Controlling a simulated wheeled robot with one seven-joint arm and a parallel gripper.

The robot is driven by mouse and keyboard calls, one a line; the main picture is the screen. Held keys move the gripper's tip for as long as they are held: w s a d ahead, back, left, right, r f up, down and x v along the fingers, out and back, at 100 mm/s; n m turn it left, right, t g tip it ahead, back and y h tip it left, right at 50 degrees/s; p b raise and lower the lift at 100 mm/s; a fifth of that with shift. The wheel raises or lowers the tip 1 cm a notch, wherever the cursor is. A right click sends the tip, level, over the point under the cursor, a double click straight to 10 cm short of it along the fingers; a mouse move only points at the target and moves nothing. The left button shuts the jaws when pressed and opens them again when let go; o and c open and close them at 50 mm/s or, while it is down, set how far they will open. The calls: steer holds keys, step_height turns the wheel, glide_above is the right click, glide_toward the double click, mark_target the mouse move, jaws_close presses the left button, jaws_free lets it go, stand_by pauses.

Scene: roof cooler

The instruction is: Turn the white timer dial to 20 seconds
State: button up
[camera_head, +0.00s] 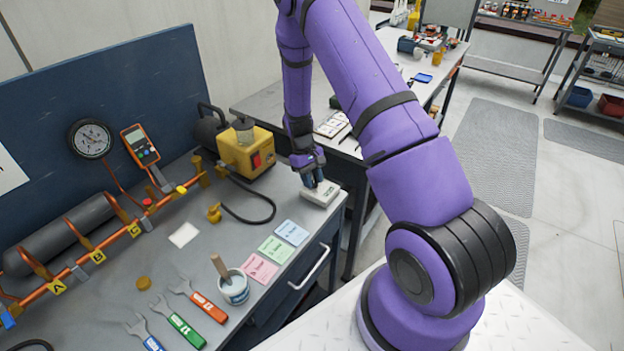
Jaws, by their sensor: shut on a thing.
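The white timer (321,196) is a small pale box on the grey workbench, near its right edge. A small dark patch, perhaps a display, shows on its top. My gripper (313,182) points down at the timer's far left part and is shut on the dial there. The fingers hide the dial, so its setting cannot be read.
A yellow pump (247,152) with a black hose stands just left of my gripper. Pink, green and blue cards (291,232) lie in front of the timer. A white pot with a brush (233,288), wrenches (205,307) and a copper pipe with valves (97,257) are further left.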

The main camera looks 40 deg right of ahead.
steer(key=shift+d+m+y, duration=0.1)
steer(key=shift+m+y, duration=0.6)
steer(key=shift+m, duration=1.3)
steer(key=o, duration=0.9)
steer(key=v, duration=1)
steer(key=shift+d+r, duration=0.1)
steer(key=shift+r, duration=0.3)
